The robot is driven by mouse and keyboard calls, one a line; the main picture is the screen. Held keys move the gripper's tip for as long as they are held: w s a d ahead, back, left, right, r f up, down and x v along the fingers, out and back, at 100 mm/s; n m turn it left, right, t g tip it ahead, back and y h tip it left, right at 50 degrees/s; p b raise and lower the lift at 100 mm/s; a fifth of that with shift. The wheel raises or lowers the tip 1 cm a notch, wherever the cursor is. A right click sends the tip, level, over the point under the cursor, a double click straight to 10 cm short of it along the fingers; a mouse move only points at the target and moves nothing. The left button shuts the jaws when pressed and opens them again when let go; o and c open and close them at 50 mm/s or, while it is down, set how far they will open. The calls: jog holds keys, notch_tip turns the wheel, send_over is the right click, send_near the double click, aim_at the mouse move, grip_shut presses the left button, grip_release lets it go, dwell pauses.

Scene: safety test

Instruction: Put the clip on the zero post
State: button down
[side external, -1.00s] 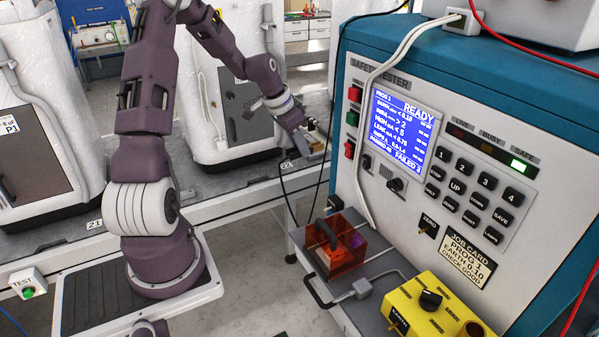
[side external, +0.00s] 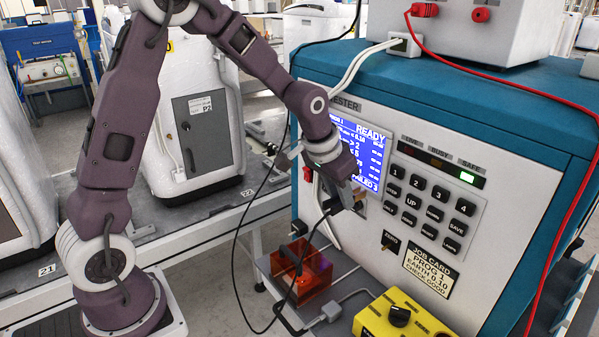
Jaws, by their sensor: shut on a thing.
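My gripper (side external: 352,197) is in front of the tester's front panel, below and beside the screen, pointing down to the right. It is shut on the clip (side external: 358,206), a small dark piece that is mostly hidden by the fingers. A thin black cable hangs down from near the gripper. The zero post (side external: 387,246) is a small fitting on the panel just below the ZERO label. It is below and right of my gripper, apart from the clip, and nothing visible is on it.
The tester's screen (side external: 366,150) reads READY, and the green SAFE lamp (side external: 467,177) is lit. An orange see-through box (side external: 312,277) and a yellow unit (side external: 385,318) sit on the shelf below. A white appliance (side external: 165,150) stands on the bench behind. A black cable loops in front.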

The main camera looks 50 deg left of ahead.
jog(key=s+d, duration=0.1)
jog(key=d, duration=0.7)
jog(key=x, duration=0.8)
jog(key=shift+d+f, duration=0.15)
jog(key=shift+f, duration=0.35)
jog(key=shift+s+r, duration=0.1)
jog(key=shift+s, duration=0.05)
dwell(0.4)
jog(key=shift+f, duration=1)
jog(key=shift+f, duration=0.6)
